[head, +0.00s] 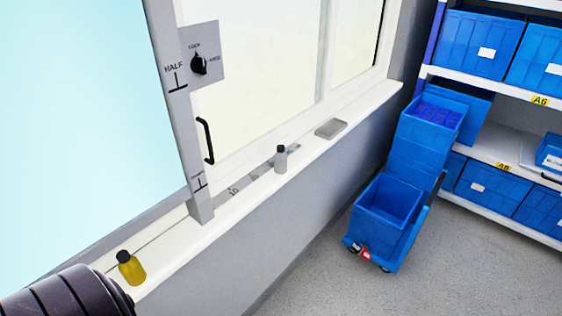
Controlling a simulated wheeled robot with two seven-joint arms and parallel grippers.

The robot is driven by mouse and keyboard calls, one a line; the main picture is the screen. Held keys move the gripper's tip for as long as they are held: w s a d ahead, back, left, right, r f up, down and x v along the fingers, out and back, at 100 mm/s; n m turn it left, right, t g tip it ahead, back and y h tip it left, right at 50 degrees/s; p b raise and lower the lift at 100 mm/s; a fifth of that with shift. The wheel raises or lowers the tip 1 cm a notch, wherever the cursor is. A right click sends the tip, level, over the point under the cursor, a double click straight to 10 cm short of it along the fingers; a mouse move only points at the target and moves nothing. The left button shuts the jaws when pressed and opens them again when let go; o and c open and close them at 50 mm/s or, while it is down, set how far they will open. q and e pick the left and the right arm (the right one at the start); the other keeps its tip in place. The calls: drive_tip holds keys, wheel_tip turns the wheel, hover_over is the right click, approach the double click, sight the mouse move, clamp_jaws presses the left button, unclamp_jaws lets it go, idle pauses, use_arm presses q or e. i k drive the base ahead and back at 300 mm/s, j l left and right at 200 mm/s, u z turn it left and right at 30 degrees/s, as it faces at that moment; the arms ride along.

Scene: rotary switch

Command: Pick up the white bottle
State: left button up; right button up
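A small whitish-grey bottle (281,160) with a darker grey cap stands upright on the white window sill (347,119), right of the window frame's post. It is the only whitish bottle I see, and nothing touches it. Neither of my grippers shows in the head view. A dark, ribbed part of my own arm fills the lower left corner, well away from the whitish bottle.
A yellow bottle (131,268) with a dark cap stands on the sill near my arm. A flat grey tray (330,129) lies farther right. The window has a black handle (206,141) and a rotary knob (199,65). A blue cart (385,210) and shelves stand right.

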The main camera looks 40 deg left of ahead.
sight(280, 157)
drive_tip(key=i+j, duration=0.1)
drive_tip(key=i, duration=0.2)
drive_tip(key=i+j, duration=0.1)
drive_tip(key=i, duration=0.25)
drive_tip(key=i+u, duration=0.25)
drive_tip(key=u, duration=0.15)
drive_tip(key=i+u, duration=0.2)
drive_tip(key=u, duration=0.25)
drive_tip(key=i+l+u, duration=0.1)
drive_tip(key=i+u, duration=0.15)
drive_tip(key=u, duration=0.55)
